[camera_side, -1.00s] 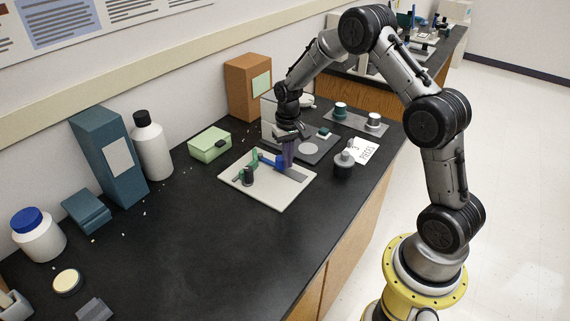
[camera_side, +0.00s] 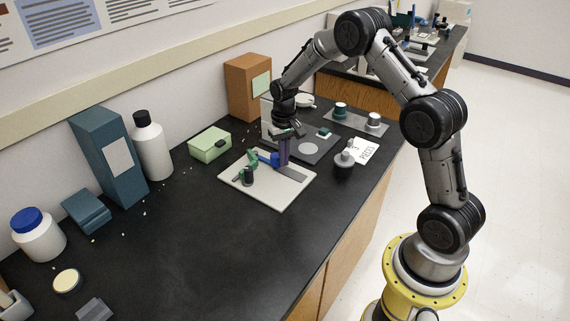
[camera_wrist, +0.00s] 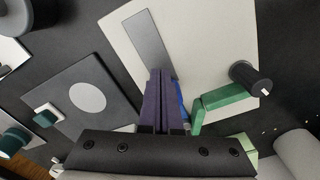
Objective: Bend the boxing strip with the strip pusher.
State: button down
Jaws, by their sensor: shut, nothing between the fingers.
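My gripper (camera_side: 284,163) points down with its purple fingers shut and empty over the pale board. In the wrist view its fingertips (camera_wrist: 160,74) lie over the end of a grey strip-shaped track on the board. The blue piece, which looks like the strip pusher (camera_side: 267,158), is right beside the fingers; in the wrist view it shows partly (camera_wrist: 182,103), the rest hidden behind them. The green boxing strip (camera_wrist: 225,97) is bent at an angle between the blue piece and a dark round post (camera_wrist: 250,79). I cannot tell whether the fingers touch the pusher.
The pale board (camera_side: 283,197) lies on the black bench. Behind it is a dark plate (camera_side: 326,150) with a light disc. A dark-lidded jar (camera_side: 344,164) stands to the right, and a green box (camera_side: 209,144) to the left.

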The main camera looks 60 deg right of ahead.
jog(key=shift+s, duration=0.55)
notch_tip(320, 180, up, 7)
dwell(0.6)
jog(key=s+a+r+n+t, duration=0.15)
jog(key=s+a+r, duration=0.3)
jog(key=r, duration=0.55)
jog(key=s+a+r+n+t, duration=0.1)
jog(key=s+a+r+t, duration=0.3)
jog(key=r, duration=0.6)
jog(key=s+a+r+n, duration=0.1)
jog(key=s+a, duration=0.1)
jog(key=s, duration=0.4)
jog(key=s+a+r+n, duration=0.1)
jog(key=s+a, duration=0.2)
jog(key=s, duration=0.4)
jog(key=s+f+n, duration=0.1)
jog(key=s+f, duration=0.5)
jog(key=shift+s+a, duration=0.25)
